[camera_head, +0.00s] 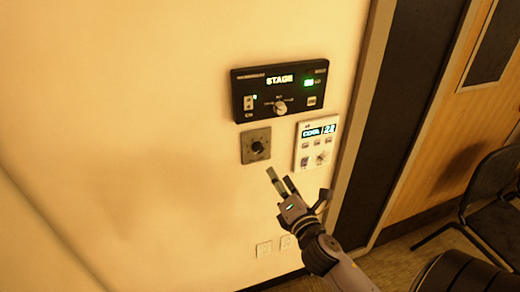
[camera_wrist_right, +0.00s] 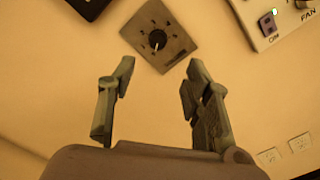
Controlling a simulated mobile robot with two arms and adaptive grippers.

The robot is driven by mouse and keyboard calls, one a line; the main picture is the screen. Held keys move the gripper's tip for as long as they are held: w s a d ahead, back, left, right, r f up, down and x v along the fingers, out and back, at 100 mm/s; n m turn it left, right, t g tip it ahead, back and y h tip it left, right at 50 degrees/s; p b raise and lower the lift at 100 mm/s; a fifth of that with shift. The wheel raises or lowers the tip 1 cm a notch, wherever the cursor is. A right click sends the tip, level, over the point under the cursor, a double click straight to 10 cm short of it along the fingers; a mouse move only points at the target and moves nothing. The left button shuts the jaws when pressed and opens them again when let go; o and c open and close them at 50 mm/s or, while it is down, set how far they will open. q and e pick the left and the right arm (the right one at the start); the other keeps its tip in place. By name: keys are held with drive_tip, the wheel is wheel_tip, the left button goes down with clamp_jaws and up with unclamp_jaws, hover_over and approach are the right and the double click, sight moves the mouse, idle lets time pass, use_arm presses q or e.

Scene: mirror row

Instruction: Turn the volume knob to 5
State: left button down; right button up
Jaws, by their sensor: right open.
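The volume knob (camera_head: 257,147) is a small black dial on a grey square plate (camera_head: 246,157) on the wall, below the black panel. In the right wrist view the knob (camera_wrist_right: 157,39) is at the top, with a pale pointer mark toward its lower edge; the scale around it is too small to read. My right gripper (camera_head: 278,180) is just below the plate in the head view. Its two fingers (camera_wrist_right: 158,85) are apart and empty in the wrist view, with the knob beyond and between them, not touched. My left gripper is not in view.
A black panel (camera_head: 309,72) with a lit "STAGE" display and a pale knob (camera_head: 280,107) is above. A white thermostat (camera_head: 302,156) showing "COOL" is close on the right. Wall outlets (camera_head: 264,249) are below. A door frame and black chair (camera_head: 492,212) stand right. Left wall is clear.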

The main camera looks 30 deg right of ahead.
sight(260, 150)
drive_tip(key=p+x, duration=0.1)
drive_tip(key=x, duration=0.5)
drive_tip(key=p+x, duration=0.1)
drive_tip(key=x, duration=0.5)
drive_tip(key=shift+a+r+p, duration=0.1)
drive_tip(key=shift+a+p, duration=0.1)
drive_tip(key=shift+p, duration=0.1)
drive_tip(key=shift+w, duration=0.6)
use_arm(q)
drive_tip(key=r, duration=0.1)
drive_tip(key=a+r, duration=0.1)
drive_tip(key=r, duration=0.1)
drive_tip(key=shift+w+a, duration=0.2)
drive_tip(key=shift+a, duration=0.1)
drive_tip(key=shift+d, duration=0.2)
use_arm(e)
drive_tip(key=shift+d, duration=0.1)
drive_tip(key=shift+c, duration=0.2)
drive_tip(key=shift+c, duration=0.6)
clamp_jaws()
